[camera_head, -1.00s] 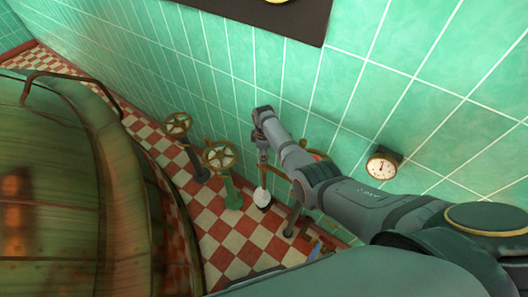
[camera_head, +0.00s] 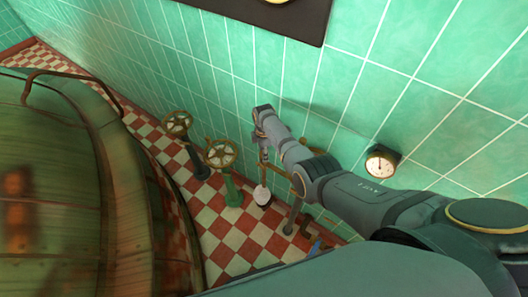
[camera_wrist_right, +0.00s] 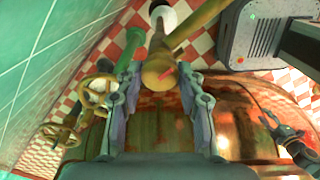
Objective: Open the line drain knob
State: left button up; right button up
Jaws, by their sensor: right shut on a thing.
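My right gripper (camera_wrist_right: 160,105) comes down from the right in the head view, where its jaws (camera_head: 262,140) are small and partly hidden. In the right wrist view its two grey fingers close on either side of a brass knob-like piece (camera_wrist_right: 158,72). A brass bar runs from beside it to the upper right. A white part (camera_wrist_right: 162,15) lies beyond. In the head view a white stem end (camera_head: 262,195) shows below the gripper. A dark jaw-like part, seemingly my left gripper (camera_wrist_right: 285,135), shows at the right of the wrist view, its opening unclear.
A brass handwheel on a green stem (camera_head: 220,153) and one on a dark stem (camera_head: 178,124) stand left of the gripper. A large copper kettle (camera_head: 60,180) fills the left. A gauge (camera_head: 381,162) is on the green tiled wall close to my right arm.

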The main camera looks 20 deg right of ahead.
jog(key=o, duration=1.2)
jog(key=shift+r, duration=0.1)
notch_tip(320, 180, up, 12)
jog(key=shift+f, duration=0.1)
